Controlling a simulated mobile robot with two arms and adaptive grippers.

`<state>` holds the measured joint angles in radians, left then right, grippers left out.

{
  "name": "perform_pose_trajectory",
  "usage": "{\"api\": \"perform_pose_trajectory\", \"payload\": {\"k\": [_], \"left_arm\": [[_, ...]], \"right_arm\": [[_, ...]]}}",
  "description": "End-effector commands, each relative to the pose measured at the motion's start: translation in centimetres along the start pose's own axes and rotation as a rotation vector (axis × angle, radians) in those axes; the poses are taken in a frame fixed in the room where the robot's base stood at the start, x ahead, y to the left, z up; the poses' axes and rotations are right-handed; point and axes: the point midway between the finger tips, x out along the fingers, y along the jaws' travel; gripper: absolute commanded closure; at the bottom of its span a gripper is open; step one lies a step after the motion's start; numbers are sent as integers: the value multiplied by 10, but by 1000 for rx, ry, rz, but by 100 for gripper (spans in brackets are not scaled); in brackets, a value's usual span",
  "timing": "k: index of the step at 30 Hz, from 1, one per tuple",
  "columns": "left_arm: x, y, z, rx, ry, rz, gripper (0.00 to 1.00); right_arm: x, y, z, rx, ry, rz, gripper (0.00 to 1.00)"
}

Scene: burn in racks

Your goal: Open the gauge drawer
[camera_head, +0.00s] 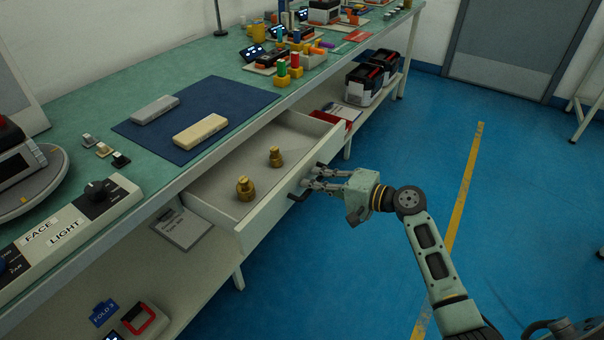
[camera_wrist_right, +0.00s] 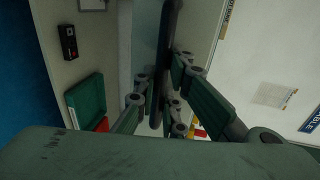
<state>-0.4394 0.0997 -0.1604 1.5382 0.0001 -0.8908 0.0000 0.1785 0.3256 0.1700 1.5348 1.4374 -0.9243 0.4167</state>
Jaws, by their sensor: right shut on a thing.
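The gauge drawer (camera_head: 262,226) is pulled out from under the bench and stands open. Two brass gauge pieces stand upright inside it, a nearer one (camera_head: 245,188) and a farther one (camera_head: 276,157). My right gripper (camera_head: 308,183) is at the drawer's front, shut on its dark handle (camera_head: 298,194). In the right wrist view the dark handle bar (camera_wrist_right: 167,60) runs between the fingers (camera_wrist_right: 160,98). The fingers hide part of the handle. My left gripper is not in view.
The bench top (camera_head: 180,65) holds a blue mat (camera_head: 205,112) with two blocks and many small items. Black and red cases (camera_head: 365,84) sit on the lower shelf. The blue floor (camera_head: 390,150) beside the drawer is clear.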

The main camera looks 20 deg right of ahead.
Motion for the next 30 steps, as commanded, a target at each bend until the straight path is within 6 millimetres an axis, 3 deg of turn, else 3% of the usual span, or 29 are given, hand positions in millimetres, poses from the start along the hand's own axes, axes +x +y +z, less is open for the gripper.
{"api": "perform_pose_trajectory", "payload": {"k": [3,9,23,24,26,30], "left_arm": [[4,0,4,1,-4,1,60],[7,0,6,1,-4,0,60],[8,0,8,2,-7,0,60],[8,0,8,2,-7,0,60],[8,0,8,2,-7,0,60],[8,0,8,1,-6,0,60]], "right_arm": [[-17,5,0,0,0,3,100],[-32,8,1,0,-1,2,100],[-36,9,1,0,-2,1,100],[-36,9,1,0,-2,1,87],[-36,9,1,0,-1,1,82],[-36,8,0,0,-1,1,82]]}}
